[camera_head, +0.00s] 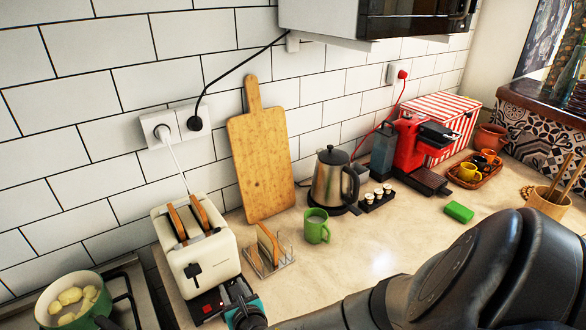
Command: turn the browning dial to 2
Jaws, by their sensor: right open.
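The cream toaster (210,256) stands on the counter at the lower left, with two slices of toast (188,218) in its slots. Its dark lever (193,271) shows on the front face. I cannot make out the browning dial; the lower front of the toaster is partly covered by my gripper. My right gripper (224,296) is open at the toaster's lower front, low and close to it. Whether it touches the toaster or the dial I cannot tell. My left gripper is not in view.
A toast rack (268,255) and green mug (316,227) stand right of the toaster. A pot (75,300) sits on the hob at left. A kettle (331,184) and red coffee machine (412,150) stand farther back. My right arm crosses the counter's front.

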